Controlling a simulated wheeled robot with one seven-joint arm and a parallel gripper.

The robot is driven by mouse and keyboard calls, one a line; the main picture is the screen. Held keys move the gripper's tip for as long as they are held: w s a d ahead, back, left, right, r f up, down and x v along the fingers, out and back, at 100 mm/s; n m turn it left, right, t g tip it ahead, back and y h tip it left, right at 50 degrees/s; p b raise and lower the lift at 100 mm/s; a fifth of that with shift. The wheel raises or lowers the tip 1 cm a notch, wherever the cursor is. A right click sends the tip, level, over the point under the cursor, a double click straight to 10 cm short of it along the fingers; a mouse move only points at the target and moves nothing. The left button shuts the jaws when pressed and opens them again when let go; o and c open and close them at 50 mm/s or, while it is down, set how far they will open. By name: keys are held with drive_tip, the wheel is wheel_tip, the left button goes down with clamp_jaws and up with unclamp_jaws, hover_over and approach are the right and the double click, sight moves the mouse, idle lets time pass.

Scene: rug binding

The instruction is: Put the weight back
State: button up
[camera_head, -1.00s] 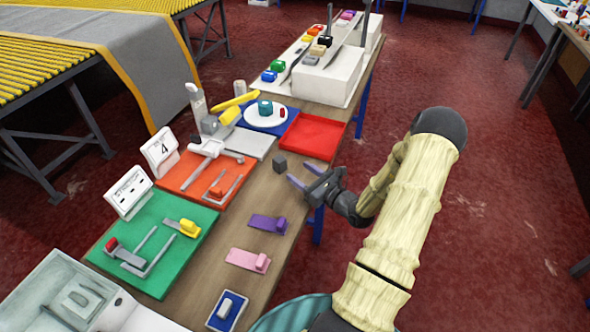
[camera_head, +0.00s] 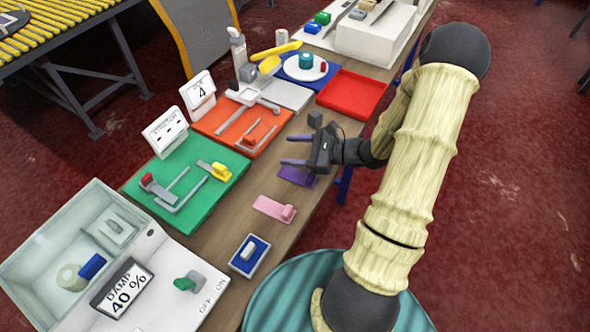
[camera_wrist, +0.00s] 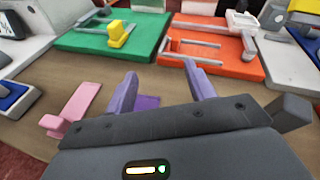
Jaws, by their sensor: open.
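A small dark grey cube (camera_head: 315,120), which may be the weight, sits on the wooden table just beyond my gripper. It shows at the right of the wrist view (camera_wrist: 291,114), beside the gripper body and outside the fingers. My gripper (camera_head: 287,150) is open, with two purple fingers apart and nothing between them. The fingers reach left over the table, toward the orange board (camera_head: 215,130). In the wrist view the fingertips (camera_wrist: 160,70) point at the gap between the green and orange boards. A purple strip with a block (camera_head: 296,177) lies near and below the gripper, partly hidden in the wrist view.
A green board (camera_head: 190,215) holds a yellow block and a red-ended piece. A pink strip (camera_head: 272,208) and a blue tray (camera_head: 236,263) lie nearer me. A red tray (camera_head: 352,95), a grey plate (camera_head: 287,97) and a grey scale-like device (camera_head: 243,75) stand farther back. A humidity box stands front left.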

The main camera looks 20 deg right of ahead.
drive_tip(key=s+a+n+g, duration=0.4)
drive_tip(key=a+n+g, duration=0.1)
drive_tip(key=shift+s+a+r, duration=0.2)
drive_tip(key=shift+s, duration=0.15)
drive_tip(key=s+n+g+h, duration=0.1)
drive_tip(key=s+n, duration=0.1)
drive_tip(key=s+a+n+g+h, duration=0.1)
drive_tip(key=s+n+g, duration=0.1)
drive_tip(key=s+a+n+g+h, duration=0.1)
drive_tip(key=s+n, duration=0.1)
drive_tip(key=shift+r+h, duration=0.1)
drive_tip(key=shift+h, duration=0.2)
drive_tip(key=s+n+h, duration=0.1)
drive_tip(key=r+n+h, duration=0.1)
drive_tip(key=n+h, duration=0.1)
drive_tip(key=s+d+n+g+h, duration=0.1)
drive_tip(key=n, duration=0.1)
drive_tip(key=shift+s+r, duration=0.25)
drive_tip(key=shift+s, duration=0.1)
drive_tip(key=r+n+t+h, duration=0.1)
drive_tip(key=n, duration=0.1)
drive_tip(key=r+n+t+h, duration=0.1)
drive_tip(key=r+n, duration=0.1)
drive_tip(key=w+d+r+n+t+h, duration=0.1)
drive_tip(key=r+n+h, duration=0.1)
drive_tip(key=n, duration=0.1)
drive_tip(key=shift+w, duration=0.1)
drive_tip(key=shift+a, duration=0.1)
